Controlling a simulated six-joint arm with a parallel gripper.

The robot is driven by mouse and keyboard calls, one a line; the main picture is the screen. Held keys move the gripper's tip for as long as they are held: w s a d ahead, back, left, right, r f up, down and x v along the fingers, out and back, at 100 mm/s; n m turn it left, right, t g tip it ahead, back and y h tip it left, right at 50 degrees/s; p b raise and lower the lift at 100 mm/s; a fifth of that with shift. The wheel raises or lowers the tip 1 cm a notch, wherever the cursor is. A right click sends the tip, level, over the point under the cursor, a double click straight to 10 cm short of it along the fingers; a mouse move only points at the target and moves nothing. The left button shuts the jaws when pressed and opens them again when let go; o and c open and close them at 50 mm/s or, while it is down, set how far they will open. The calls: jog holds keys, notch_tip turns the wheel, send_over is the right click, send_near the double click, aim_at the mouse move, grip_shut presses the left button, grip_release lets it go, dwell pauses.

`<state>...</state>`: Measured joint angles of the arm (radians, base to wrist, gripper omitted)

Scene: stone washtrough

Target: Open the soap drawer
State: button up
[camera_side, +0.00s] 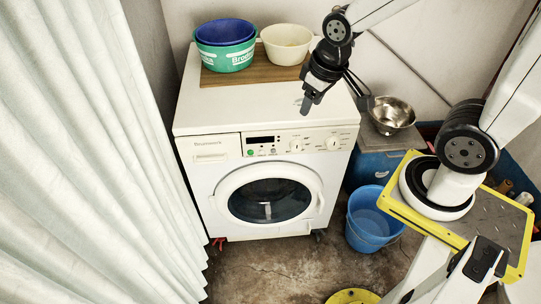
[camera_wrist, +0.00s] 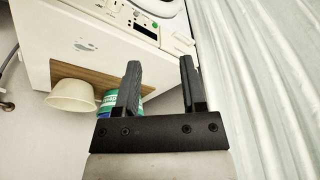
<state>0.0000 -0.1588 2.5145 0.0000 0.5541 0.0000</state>
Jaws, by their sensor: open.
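The white washing machine (camera_side: 262,220) stands against the wall with its round door shut. Its soap drawer (camera_side: 209,148) is at the upper left of the front panel and looks shut, flush with the panel. In the wrist view the machine (camera_wrist: 85,38) appears turned over, and the drawer front (camera_wrist: 180,42) shows at the panel's end near the curtain. My gripper (camera_side: 308,103) is above the machine's top, toward the right, pointing down and apart from the drawer. In the wrist view my gripper (camera_wrist: 161,74) is open, with nothing between its fingers.
Blue and green tubs (camera_side: 225,45) and a cream bowl (camera_side: 287,44) stand on a wooden board (camera_side: 248,68) on the machine's top. A pale curtain (camera_side: 85,150) hangs on the left. A blue bucket (camera_side: 372,222) and a metal bowl (camera_side: 391,114) are on the right.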

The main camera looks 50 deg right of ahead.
jog(key=w+a+m+t+y, duration=0.3)
jog(key=w+m+t+y, duration=0.6)
jog(key=w+m, duration=1.15)
jog(key=n+t+h, duration=0.1)
jog(key=t+h, duration=0.1)
send_near(220, 162)
jog(key=x, duration=0.3)
jog(key=shift+w+a+f, duration=0.1)
jog(key=shift+w+f, duration=0.1)
jog(key=shift+w, duration=0.1)
jog(key=shift+x, duration=3.8)
